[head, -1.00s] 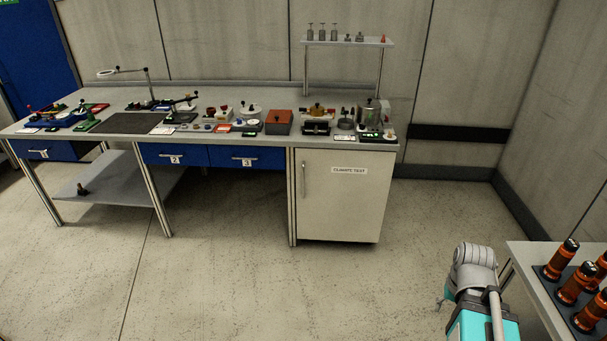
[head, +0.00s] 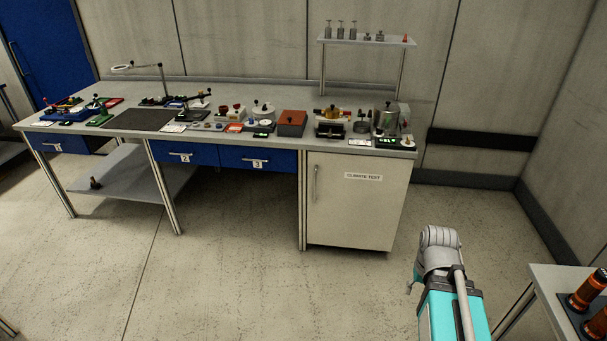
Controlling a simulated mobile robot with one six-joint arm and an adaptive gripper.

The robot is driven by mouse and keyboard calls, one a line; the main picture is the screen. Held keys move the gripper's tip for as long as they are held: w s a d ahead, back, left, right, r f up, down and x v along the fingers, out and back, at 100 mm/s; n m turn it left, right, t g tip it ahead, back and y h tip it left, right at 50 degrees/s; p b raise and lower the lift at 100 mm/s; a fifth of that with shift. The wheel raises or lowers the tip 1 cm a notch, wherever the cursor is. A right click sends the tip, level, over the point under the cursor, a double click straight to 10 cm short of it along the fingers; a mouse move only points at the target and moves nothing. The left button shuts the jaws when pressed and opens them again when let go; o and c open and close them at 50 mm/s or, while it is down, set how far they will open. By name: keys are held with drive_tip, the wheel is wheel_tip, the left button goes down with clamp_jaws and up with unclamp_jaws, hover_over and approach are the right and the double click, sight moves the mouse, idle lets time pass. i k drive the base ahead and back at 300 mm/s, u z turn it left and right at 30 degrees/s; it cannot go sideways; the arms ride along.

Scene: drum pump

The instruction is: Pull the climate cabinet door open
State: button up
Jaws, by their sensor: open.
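The climate cabinet (head: 370,215) stands under the right end of the workbench. Its cream door is shut and carries a label reading "CLIMATE TEST" (head: 363,176). A vertical metal handle (head: 315,184) is on the door's left side. My arm shows at the lower right, across open floor from the cabinet. Only a small tip of my gripper (head: 410,287) shows at the left edge of the arm; it is apart from the door, and the rest of it is hidden behind the arm.
The workbench (head: 225,92) holds several devices and has blue drawers (head: 258,159) left of the cabinet. A side table (head: 545,290) with orange-and-black cylinders (head: 588,290) stands close at the lower right. The floor (head: 250,280) before the cabinet is clear.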

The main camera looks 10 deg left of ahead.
sight(355, 201)
drive_tip(key=u, duration=0.25)
drive_tip(key=i, duration=1.25)
drive_tip(key=z, duration=0.55)
